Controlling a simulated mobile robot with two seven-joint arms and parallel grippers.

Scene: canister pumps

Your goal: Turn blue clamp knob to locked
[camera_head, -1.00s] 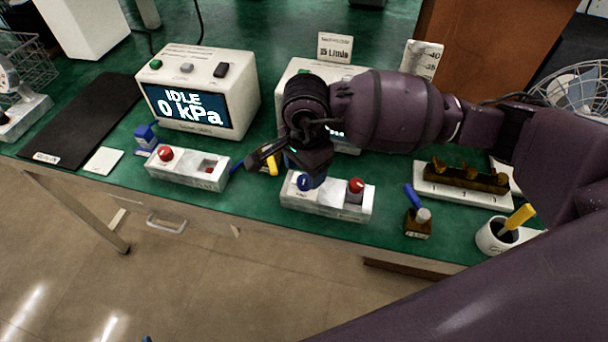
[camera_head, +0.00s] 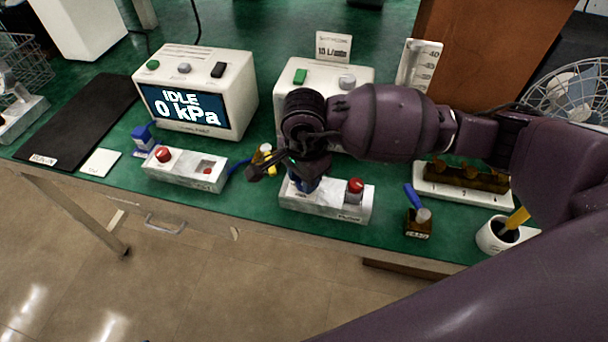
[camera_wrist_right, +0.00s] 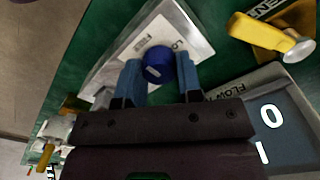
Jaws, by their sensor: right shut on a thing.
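The blue clamp knob (camera_wrist_right: 158,65) sits on a white labelled plate (camera_wrist_right: 192,37), which reads "FREE" and a partly hidden word starting "LO" in the right wrist view. My right gripper (camera_wrist_right: 158,76) is shut on the knob, with one blue finger on each side. Which label the knob points to cannot be told. My left gripper is not in view.
A red knob (camera_head: 355,186) stands on the same block's right end. Another white block with a red knob (camera_head: 163,154) lies to the left. White instrument boxes stand behind.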

